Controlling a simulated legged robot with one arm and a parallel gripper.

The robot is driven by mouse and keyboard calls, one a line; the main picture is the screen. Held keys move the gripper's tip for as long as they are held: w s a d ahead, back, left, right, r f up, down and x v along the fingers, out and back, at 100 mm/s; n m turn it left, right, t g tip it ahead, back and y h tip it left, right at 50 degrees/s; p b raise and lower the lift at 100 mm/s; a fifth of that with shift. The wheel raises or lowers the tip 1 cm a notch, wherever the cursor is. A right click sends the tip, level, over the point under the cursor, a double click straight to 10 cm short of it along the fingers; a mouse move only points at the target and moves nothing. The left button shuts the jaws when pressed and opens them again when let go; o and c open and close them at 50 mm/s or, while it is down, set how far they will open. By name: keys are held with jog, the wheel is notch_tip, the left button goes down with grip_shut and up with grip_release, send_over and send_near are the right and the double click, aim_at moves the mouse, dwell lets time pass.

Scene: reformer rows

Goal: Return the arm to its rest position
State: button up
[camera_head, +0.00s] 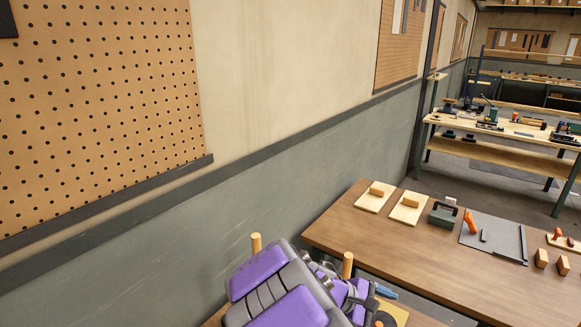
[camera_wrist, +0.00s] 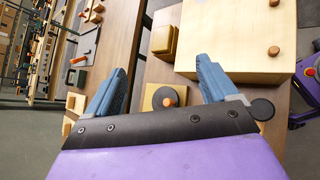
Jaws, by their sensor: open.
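My arm, purple and grey, rises at the bottom middle of the head view, over the near end of a wooden surface. My gripper (camera_wrist: 161,66) shows in the wrist view as two blue fingers spread well apart. Nothing is held between them. Below or beyond the gap is a wooden block with a dark disc (camera_wrist: 166,97) and a brown peg on it; contact with the fingers cannot be told. In the head view a small part of a blue finger (camera_head: 386,292) shows beside the arm; the rest of the gripper is mostly hidden.
A wooden bench (camera_head: 350,222) carries boards with blocks, a green toolbox (camera_head: 442,215) and a grey mat (camera_head: 485,241). A wall with a pegboard (camera_head: 100,90) runs close on the left. A pale wooden box (camera_wrist: 225,35) with pegs lies near the fingers.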

jog(key=s+d+r+m+g+y, duration=0.1)
jog(key=s+r+m+y, duration=0.2)
jog(key=s, duration=0.5)
jog(key=s+r+m+g+y, duration=0.1)
jog(key=s+m+g+y, duration=0.15)
jog(key=s+m, duration=0.45)
jog(key=s+a+m+t+y, duration=0.1)
jog(key=s+a+y, duration=0.5)
jog(key=s, duration=0.8)
jog(key=shift+s+a+r+m, duration=0.3)
jog(key=shift+s+a+r, duration=0.1)
jog(key=shift+a, duration=0.85)
jog(key=shift+t, duration=0.25)
